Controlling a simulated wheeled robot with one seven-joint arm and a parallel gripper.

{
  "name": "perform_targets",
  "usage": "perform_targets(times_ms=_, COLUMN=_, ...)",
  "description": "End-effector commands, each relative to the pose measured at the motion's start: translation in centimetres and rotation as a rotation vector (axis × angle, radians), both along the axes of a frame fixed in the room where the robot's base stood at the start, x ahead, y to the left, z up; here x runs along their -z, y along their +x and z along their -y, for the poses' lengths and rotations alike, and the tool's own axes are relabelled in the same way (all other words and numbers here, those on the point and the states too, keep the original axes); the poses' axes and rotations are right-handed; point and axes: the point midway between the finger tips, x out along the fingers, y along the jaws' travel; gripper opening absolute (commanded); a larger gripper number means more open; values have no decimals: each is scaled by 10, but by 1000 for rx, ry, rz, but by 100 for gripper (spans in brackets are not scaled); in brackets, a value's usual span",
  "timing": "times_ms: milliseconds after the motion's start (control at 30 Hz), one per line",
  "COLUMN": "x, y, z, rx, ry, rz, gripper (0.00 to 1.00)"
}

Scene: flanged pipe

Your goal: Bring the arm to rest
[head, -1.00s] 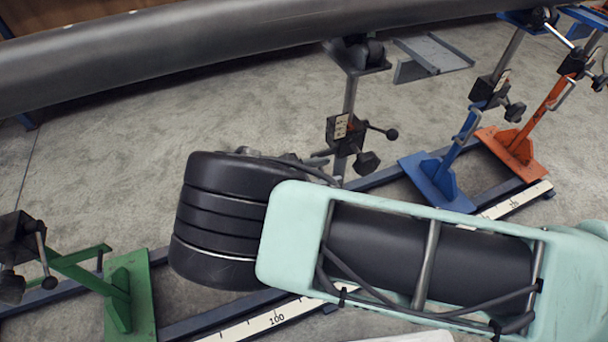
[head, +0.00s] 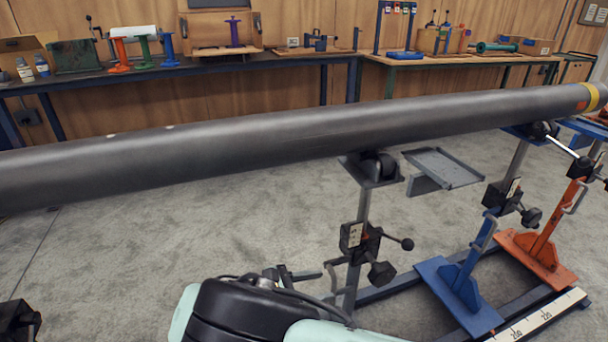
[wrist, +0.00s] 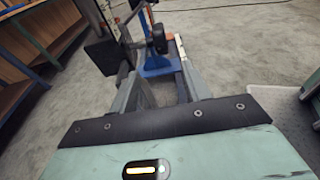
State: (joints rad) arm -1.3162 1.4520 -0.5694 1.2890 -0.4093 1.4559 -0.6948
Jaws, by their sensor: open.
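My arm shows at the bottom of the head view, with a black joint (head: 245,312) and mint-green covers, and the rest is cut off by the frame edge. My gripper (wrist: 163,88) shows in the wrist view with its two grey fingers apart and nothing between them. Beyond the fingers are a blue stand foot (wrist: 158,62) and a dark post with a knob. In the head view the gripper is mostly hidden behind the black joint. The long grey pipe (head: 240,140) lies across the stands, behind and above my arm in the picture.
A pipe stand (head: 352,236) with a lever rises just beyond my arm. A blue stand (head: 462,285) and an orange stand (head: 540,255) are to the right, beside a scale rail (head: 535,318). Workbenches line the back wall. Bare floor lies between.

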Motion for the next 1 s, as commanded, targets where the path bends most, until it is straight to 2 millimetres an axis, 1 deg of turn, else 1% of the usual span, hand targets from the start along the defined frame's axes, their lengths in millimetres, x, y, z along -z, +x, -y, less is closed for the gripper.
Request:
perform_targets(times_ms=67, x=-4, y=0, z=5, rx=28, ry=32, rz=-6, gripper=47)
perform_targets(times_ms=167, x=-11, y=-4, z=16, rx=102, ry=124, rz=-24, gripper=47)
perform_targets(times_ms=267, x=-22, y=-14, z=29, rx=214, ry=263, rz=-45, gripper=47)
perform_targets(times_ms=367, x=-36, y=-29, z=39, rx=334, ry=418, rz=-57, gripper=47)
perform_targets(times_ms=467, x=-54, y=-46, z=44, rx=443, ry=566, rz=-57, gripper=47)
perform_targets(times_ms=667, x=-101, y=-84, z=48, rx=640, ry=837, rz=-25, gripper=47)
perform_targets(times_ms=900, x=-163, y=-134, z=59, rx=830, ry=1117, rz=75, gripper=47)
perform_targets(times_ms=1000, x=-183, y=-154, z=67, rx=891, ry=1213, rz=139, gripper=47)
